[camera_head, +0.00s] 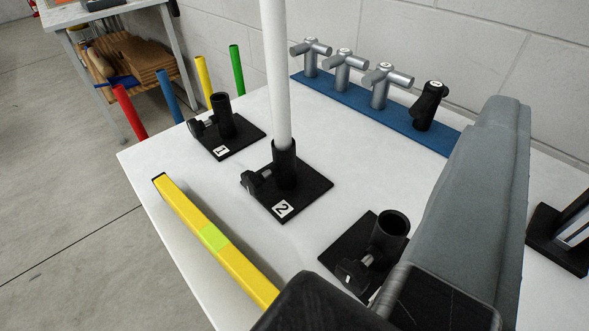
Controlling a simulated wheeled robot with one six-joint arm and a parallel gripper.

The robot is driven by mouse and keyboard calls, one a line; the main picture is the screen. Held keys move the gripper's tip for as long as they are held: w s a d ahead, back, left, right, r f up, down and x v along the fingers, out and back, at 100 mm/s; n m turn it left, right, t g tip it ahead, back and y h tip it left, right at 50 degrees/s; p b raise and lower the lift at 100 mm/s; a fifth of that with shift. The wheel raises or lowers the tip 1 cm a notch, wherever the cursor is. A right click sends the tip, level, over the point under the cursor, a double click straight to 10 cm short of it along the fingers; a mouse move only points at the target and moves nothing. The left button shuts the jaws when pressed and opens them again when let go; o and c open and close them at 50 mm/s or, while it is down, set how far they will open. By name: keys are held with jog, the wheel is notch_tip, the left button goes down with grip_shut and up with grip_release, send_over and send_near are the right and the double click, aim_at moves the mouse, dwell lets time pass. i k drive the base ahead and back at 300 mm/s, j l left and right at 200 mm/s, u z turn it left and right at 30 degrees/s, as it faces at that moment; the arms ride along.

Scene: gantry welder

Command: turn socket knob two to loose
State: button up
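Socket two (285,163) is a black upright tube on a black square base with a white "2" label, near the middle of the white table. Its black knob (258,181) sticks out at the left side of the tube. A white pole (277,75) stands upright in the socket and runs out of the top of the picture. Whether the knob is tight or loose cannot be told. My gripper (455,230) shows as a large grey and black shape at the lower right, apart from the knob. Its fingertips cannot be made out, nor whether it is open or shut.
Socket one (226,115) stands empty behind left. Another empty socket (388,229) is in front right, partly hidden by my gripper. A yellow bar (213,236) lies along the left edge. A blue strip (395,123) with T-shaped fittings lies by the wall. Coloured posts (238,69) stand beyond the table.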

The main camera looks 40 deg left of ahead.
aim_at(253, 182)
jog(key=u, duration=0.95)
jog(key=k+l+u, duration=0.1)
jog(key=k+l, duration=0.2)
jog(key=l, duration=0.2)
jog(key=k+l, duration=0.3)
jog(key=l, duration=0.15)
jog(key=l+u, duration=0.05)
